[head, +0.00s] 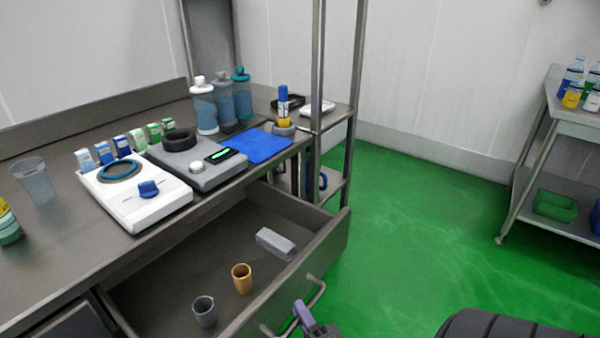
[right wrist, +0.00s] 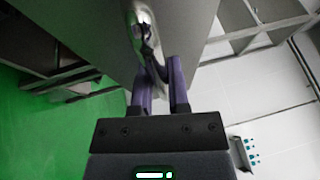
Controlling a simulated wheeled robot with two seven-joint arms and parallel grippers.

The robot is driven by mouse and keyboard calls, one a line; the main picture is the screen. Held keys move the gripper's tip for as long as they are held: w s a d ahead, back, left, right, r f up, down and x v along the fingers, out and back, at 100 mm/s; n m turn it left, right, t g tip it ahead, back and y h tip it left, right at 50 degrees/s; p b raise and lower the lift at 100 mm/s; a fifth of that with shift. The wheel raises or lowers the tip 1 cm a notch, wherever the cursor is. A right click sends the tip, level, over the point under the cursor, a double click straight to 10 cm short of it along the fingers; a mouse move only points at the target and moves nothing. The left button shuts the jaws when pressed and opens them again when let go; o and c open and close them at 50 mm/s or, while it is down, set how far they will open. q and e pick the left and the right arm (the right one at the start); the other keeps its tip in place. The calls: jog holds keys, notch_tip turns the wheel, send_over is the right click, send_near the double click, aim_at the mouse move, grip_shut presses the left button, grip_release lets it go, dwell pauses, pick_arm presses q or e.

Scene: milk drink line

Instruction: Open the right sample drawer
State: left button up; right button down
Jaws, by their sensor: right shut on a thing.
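The right sample drawer (head: 325,240) is pulled out from under the steel bench, and its inside shows. It holds a grey cup (head: 204,311), an orange-brown cup (head: 242,279) and a grey block (head: 276,243). Its bar handle (head: 317,293) is on the drawer front. My right gripper (head: 303,312), with purple fingers, is at the handle. In the right wrist view the fingers (right wrist: 161,82) are shut on the handle (right wrist: 146,35). My left gripper is not in view.
The bench top carries a white device (head: 170,207), a grey scale (head: 185,163), a blue mat (head: 262,147) and several bottles. A steel side table (head: 560,122) stands at the right. Green floor (head: 410,220) lies clear between.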

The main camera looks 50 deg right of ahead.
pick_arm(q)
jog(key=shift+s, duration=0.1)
pick_arm(e)
jog(key=shift+f, duration=0.1)
jog(key=c, duration=0.7)
grip_release()
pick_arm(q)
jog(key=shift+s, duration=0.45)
pick_arm(e)
jog(key=shift+o, duration=0.4)
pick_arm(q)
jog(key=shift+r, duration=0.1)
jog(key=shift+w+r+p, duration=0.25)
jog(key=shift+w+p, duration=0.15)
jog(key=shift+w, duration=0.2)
pick_arm(e)
jog(key=v, duration=1)
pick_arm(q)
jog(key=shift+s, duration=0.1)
pick_arm(e)
jog(key=shift+w, duration=0.1)
